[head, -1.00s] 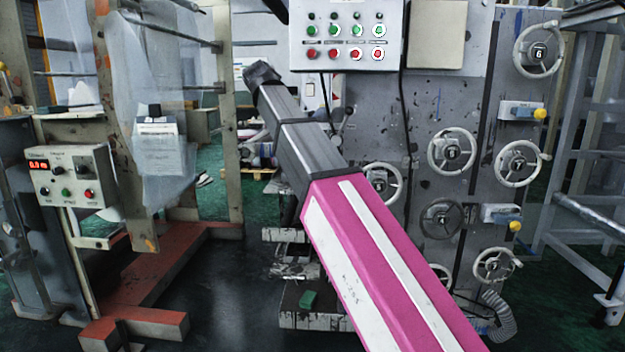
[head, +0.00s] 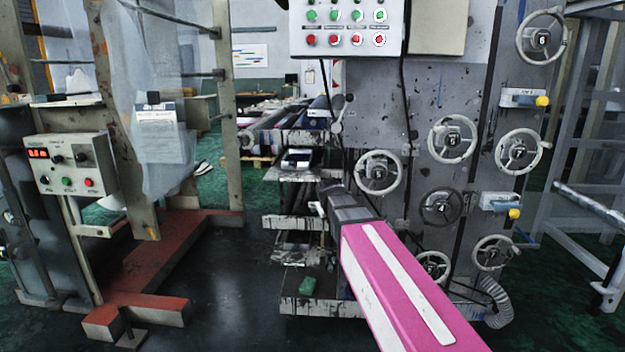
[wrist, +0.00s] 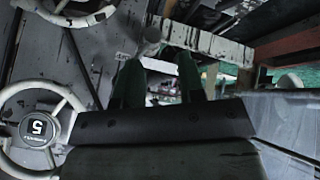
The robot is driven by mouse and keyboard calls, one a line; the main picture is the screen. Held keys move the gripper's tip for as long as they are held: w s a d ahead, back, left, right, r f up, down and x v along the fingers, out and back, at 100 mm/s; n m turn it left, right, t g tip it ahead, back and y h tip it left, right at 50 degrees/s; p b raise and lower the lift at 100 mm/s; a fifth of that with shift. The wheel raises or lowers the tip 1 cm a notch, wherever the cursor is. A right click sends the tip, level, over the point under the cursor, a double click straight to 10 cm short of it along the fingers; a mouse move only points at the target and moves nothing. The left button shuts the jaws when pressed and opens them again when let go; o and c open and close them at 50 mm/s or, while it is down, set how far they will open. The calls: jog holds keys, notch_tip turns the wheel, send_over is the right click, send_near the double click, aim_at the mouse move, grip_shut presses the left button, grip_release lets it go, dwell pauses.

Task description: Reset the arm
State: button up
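My arm (head: 405,285), pink with white stripes, reaches from the bottom right of the head view toward the middle. Its dark end stops in front of the grey printing machine (head: 400,125), left of the lower handwheels. My gripper's fingers cannot be made out clearly in the head view. In the wrist view my gripper (wrist: 159,66) has two dark green fingers set apart with nothing held between them. A white handwheel marked 5 (wrist: 38,128) is at the left of the wrist view.
A button panel (head: 346,28) hangs above the arm. Several handwheels (head: 452,139) stick out from the machine. At left stand a control box (head: 77,164) and a red-brown floor frame (head: 160,262). Dark floor (head: 230,290) between frame and machine is clear.

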jog(key=s+d+f+m+g, duration=0.1)
jog(key=s+d+f+g, duration=0.1)
jog(key=s+d+f, duration=0.2)
jog(key=s+d+f+m+g, duration=0.1)
jog(key=s+d+f, duration=0.3)
jog(key=s+f, duration=0.6)
jog(key=s+d+f+m+g+y, duration=0.1)
jog(key=s+d+f+m+g, duration=0.1)
jog(key=s+f, duration=0.5)
jog(key=shift+s+d+f+g, duration=0.25)
jog(key=shift+d+f+g, duration=0.65)
jog(key=shift+d, duration=0.05)
